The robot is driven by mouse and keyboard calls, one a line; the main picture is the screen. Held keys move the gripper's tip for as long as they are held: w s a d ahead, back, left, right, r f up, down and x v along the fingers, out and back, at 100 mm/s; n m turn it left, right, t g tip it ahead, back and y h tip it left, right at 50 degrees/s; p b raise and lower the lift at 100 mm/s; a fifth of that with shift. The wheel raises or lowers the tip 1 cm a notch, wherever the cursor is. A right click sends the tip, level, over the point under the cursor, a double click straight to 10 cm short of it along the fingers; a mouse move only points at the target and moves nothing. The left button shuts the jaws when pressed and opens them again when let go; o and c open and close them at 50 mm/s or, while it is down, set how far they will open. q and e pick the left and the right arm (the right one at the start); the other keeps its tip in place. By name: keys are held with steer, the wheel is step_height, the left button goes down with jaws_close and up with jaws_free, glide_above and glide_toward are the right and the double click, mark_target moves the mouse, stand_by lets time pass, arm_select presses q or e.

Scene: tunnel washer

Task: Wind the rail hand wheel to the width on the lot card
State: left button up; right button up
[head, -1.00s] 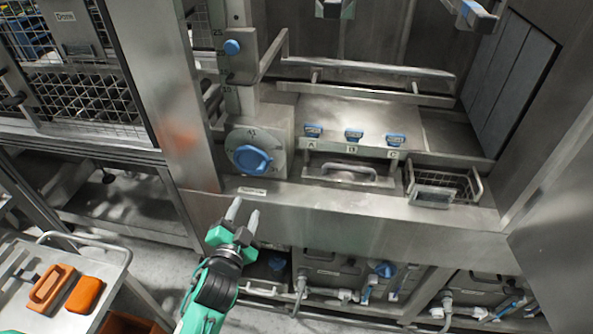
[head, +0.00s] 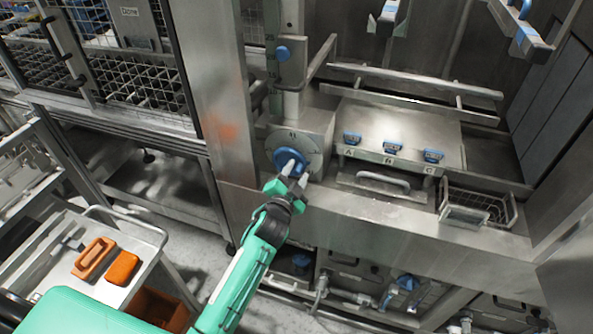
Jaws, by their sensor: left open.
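A blue hand wheel (head: 284,157) sits on a round metal dial plate (head: 309,152) at the front of the machine, low beside the upright post. Small marks show on the dial, too small to read surely. My left gripper (head: 293,169) is open, with its two pale fingers over the lower right part of the wheel. I cannot tell whether they touch it. The gripper hides part of the wheel and dial. A vertical scale (head: 273,70) with a blue knob (head: 283,53) stands above. I cannot make out a lot card. My right gripper is out of view.
Horizontal guide rails (head: 415,80) cross the machine. Several blue-topped keys stand on a ledge marked with letters, above a bar handle (head: 384,182). A wire basket (head: 478,205) is at the right. A cart (head: 125,235) holding orange items (head: 122,268) stands at lower left.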

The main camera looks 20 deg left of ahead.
arm_select(q)
steer(key=shift+w, duration=0.2)
jaws_close()
steer(key=shift+r+n, duration=0.3)
steer(key=shift+n, duration=0.4)
steer(key=shift+a+r+n+p, duration=0.15)
steer(key=shift+n+p, duration=0.15)
steer(key=shift+n, duration=0.2)
steer(key=shift+c, duration=0.8)
jaws_free()
steer(key=shift+o, duration=0.8)
